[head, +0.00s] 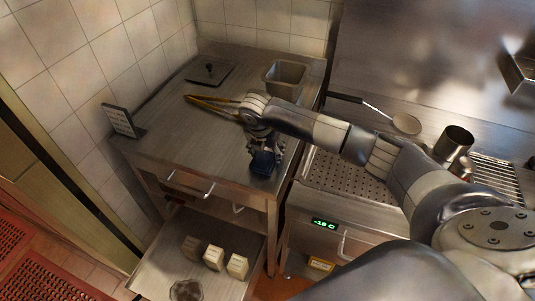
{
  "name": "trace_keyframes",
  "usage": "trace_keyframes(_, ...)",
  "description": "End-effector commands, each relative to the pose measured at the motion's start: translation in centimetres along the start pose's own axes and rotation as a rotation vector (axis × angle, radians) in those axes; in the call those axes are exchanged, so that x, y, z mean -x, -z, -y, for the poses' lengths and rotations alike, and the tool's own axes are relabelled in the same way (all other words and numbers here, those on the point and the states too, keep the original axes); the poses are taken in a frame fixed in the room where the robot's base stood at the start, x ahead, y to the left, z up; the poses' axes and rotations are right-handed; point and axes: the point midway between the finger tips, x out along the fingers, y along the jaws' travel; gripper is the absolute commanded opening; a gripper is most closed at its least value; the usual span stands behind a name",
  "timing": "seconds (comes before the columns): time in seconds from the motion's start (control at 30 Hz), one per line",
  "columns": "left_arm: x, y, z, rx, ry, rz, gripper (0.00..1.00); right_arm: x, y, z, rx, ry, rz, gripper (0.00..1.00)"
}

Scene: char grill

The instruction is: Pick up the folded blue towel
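The folded blue towel (262,164) is a small dark blue block near the front right edge of the steel table, in the head view. My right gripper (262,149) reaches in from the right and points down at the towel. Its fingers are at the towel's upper part and overlap it in the picture. The fingers are dark and small, so I cannot tell whether they are closed on the towel or only around it. My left gripper is not in view.
Tongs (212,101), a square metal pan (285,77), a black-knobbed lid (209,71) and a small sign (122,121) stand on the steel table (185,140). A spatula (405,123) and metal cup (453,142) are right. The table's front left is clear.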

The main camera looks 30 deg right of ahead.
Motion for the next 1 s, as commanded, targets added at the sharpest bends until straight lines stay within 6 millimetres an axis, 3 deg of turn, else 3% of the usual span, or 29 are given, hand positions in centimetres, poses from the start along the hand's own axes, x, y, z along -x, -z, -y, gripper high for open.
trace_keyframes(0.37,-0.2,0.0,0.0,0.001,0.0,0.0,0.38,0.1,-0.1,0.0,-0.001,0.0,0.001,0.32)
trace_keyframes(0.67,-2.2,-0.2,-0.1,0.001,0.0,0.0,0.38,2.8,-1.0,-0.1,-0.001,-0.003,0.004,0.32)
trace_keyframes(1.0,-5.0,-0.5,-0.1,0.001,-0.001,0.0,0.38,5.8,6.1,-1.4,0.006,-0.004,0.0,0.32)
